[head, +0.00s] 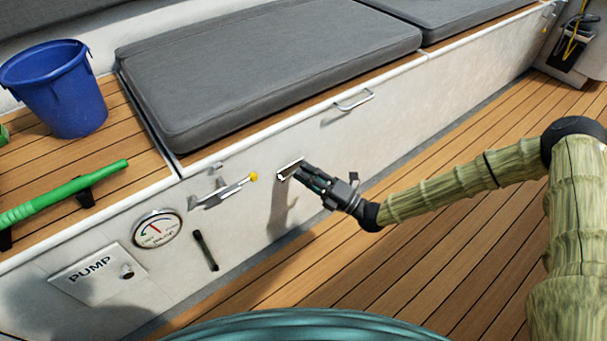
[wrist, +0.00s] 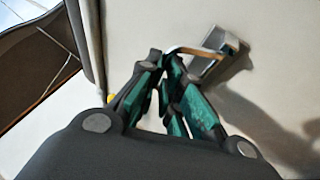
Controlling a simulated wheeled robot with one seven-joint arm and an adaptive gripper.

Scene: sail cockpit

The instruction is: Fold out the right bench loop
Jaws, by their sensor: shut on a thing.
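The bench loop (head: 287,171) is a small metal loop on a plate on the white bench front, below the grey cushion. In the wrist view the loop (wrist: 196,50) stands out from its metal plate (wrist: 222,58) toward my fingertips. My gripper (head: 302,170) reaches it from the right and is shut on the loop; the wrist view shows the fingers (wrist: 166,60) closed at its outer end. The exact contact is partly hidden by the fingers.
A lever with a yellow knob (head: 253,177) sticks out to the left of the loop. A metal handle (head: 355,100) sits up and to the right. A gauge (head: 157,230) and a black handle (head: 205,251) are lower left. The wooden deck (head: 420,255) is clear.

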